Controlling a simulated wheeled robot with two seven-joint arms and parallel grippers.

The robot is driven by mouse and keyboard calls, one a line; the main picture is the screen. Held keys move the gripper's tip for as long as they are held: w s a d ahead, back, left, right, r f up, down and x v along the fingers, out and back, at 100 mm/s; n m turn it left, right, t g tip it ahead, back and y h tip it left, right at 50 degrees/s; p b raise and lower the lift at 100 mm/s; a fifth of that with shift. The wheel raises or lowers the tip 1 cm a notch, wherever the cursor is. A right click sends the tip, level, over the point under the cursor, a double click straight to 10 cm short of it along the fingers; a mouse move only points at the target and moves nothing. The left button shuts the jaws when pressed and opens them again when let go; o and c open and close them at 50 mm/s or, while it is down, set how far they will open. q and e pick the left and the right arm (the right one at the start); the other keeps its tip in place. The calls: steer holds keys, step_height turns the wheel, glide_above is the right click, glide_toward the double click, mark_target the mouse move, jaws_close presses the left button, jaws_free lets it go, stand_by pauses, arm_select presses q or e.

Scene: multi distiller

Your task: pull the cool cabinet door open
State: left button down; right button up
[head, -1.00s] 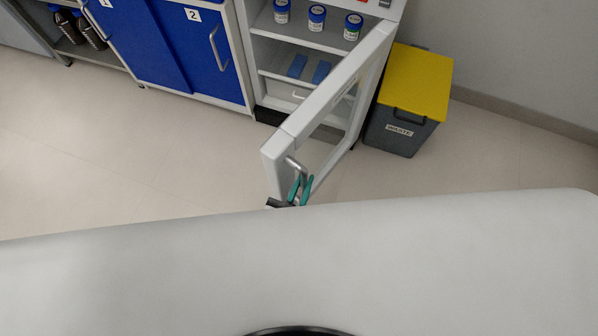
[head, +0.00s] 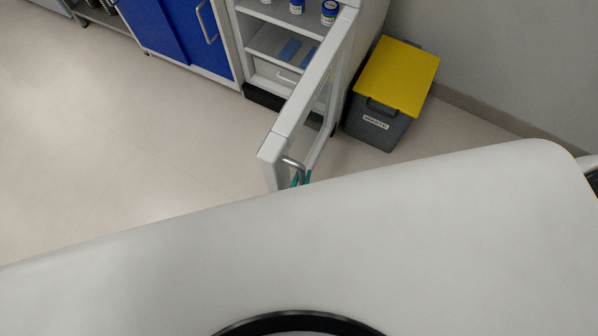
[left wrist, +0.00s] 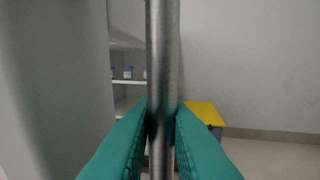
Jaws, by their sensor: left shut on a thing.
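The cool cabinet door (head: 300,100) is a pale framed door that stands swung wide open, its free edge toward me. Its metal handle (head: 292,164) is near the free end, and it runs upright through the left wrist view (left wrist: 162,60). My left gripper (left wrist: 160,125) has teal fingers closed on the handle, one on each side. In the head view only the teal tips (head: 300,178) show; my pale body hides the rest. The cabinet interior (head: 280,45) is exposed, with shelves. My right gripper is not in view.
Blue-capped jars (head: 329,12) and blue items (head: 290,49) sit on the cabinet shelves. A yellow-lidded waste bin (head: 398,75) stands right of the door. Blue cupboards (head: 180,35) are at the left. The floor (head: 120,150) left of the door is clear.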

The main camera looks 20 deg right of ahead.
arm_select(q)
steer(key=shift+w+r, duration=0.1)
steer(key=c, duration=1.5)
jaws_free()
steer(key=v, duration=0.7)
steer(key=shift+s+a, duration=0.1)
steer(key=shift+s, duration=0.1)
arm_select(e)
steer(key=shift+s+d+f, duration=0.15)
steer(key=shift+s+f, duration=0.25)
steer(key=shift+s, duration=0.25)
